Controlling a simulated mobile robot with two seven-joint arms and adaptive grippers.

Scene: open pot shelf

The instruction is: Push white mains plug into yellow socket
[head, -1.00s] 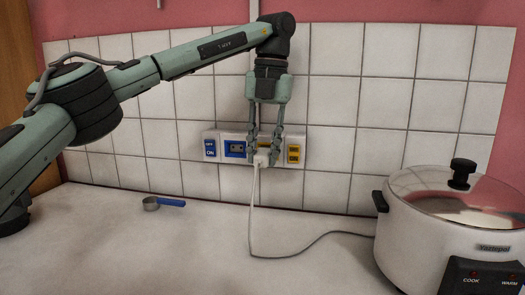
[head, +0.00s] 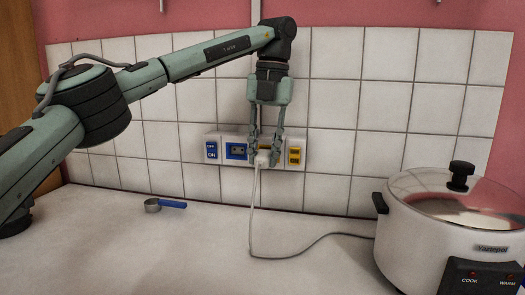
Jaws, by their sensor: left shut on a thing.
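The white mains plug (head: 262,160) is between the fingertips of my left gripper (head: 263,155), which is shut on it. The gripper points down in front of the socket strip on the tiled wall. The yellow socket (head: 263,141) is behind the gripper and mostly hidden; only a little yellow shows between the fingers. I cannot tell whether the plug's pins are in it. The plug's grey cord (head: 251,215) hangs to the counter and runs right. My right gripper is not in view.
A blue socket (head: 236,151) and blue switch (head: 212,149) sit left of the gripper, a yellow switch (head: 294,155) right. A rice cooker (head: 425,225) stands at the right. A measuring scoop with blue handle (head: 165,205) lies on the counter (head: 150,250).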

